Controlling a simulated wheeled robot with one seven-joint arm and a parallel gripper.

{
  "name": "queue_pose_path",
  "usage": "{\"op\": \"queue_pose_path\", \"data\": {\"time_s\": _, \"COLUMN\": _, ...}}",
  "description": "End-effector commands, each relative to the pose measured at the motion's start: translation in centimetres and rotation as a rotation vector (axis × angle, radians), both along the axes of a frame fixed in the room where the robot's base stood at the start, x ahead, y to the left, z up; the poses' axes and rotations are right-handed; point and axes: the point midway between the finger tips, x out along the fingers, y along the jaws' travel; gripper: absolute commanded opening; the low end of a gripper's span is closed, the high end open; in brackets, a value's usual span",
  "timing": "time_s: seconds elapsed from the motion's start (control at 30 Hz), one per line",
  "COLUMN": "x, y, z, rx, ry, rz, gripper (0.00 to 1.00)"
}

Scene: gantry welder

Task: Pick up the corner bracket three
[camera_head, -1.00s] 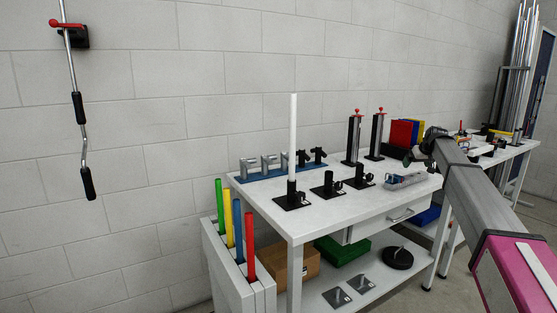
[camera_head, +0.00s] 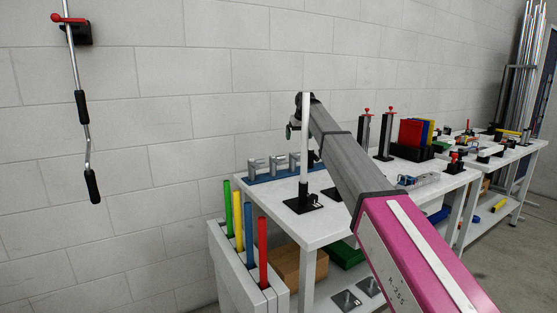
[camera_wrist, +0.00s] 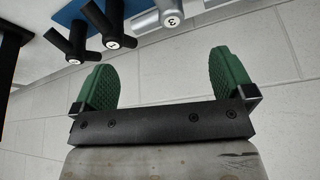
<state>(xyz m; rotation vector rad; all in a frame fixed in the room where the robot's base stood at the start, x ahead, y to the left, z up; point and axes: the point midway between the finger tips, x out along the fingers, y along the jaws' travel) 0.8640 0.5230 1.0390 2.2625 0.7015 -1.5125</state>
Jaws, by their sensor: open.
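Corner bracket three, a silver-grey angled piece with a round label "3" (camera_wrist: 172,19), stands on the blue rack at the top of the wrist view, partly cut off. Two black brackets (camera_wrist: 108,27) are beside it to the left. In the head view the blue rack (camera_head: 262,179) holds silver brackets (camera_head: 279,163); my arm hides its right end. My gripper (camera_wrist: 163,78) has green ribbed finger pads, spread apart with nothing between them. The bracket is beyond the pads, not touching them. In the head view the gripper (camera_head: 293,127) is above the rack, partly behind the white rod.
A white rod (camera_head: 305,140) stands upright in a black base (camera_head: 303,203) in front of the rack. Two posts with red tops (camera_head: 364,137) stand further right. Coloured tubes (camera_head: 249,242) stand in a holder at the table's left end. The wall is behind.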

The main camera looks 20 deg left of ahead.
Motion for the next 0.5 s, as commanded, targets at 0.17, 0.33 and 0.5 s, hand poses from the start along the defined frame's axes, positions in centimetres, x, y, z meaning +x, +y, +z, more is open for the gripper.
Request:
{"op": "queue_pose_path", "data": {"time_s": 0.17, "x": 0.6, "y": 0.4, "z": -1.7, "rx": 0.000, "ry": 0.001, "rz": -0.001, "gripper": 1.00}}
{"op": "queue_pose_path", "data": {"time_s": 0.33, "x": 1.4, "y": 0.9, "z": -4.2, "rx": -0.001, "ry": 0.002, "rz": 0.000, "gripper": 1.00}}
{"op": "queue_pose_path", "data": {"time_s": 0.5, "x": 1.8, "y": 1.1, "z": -5.2, "rx": 0.001, "ry": -0.001, "rz": 0.000, "gripper": 1.00}}
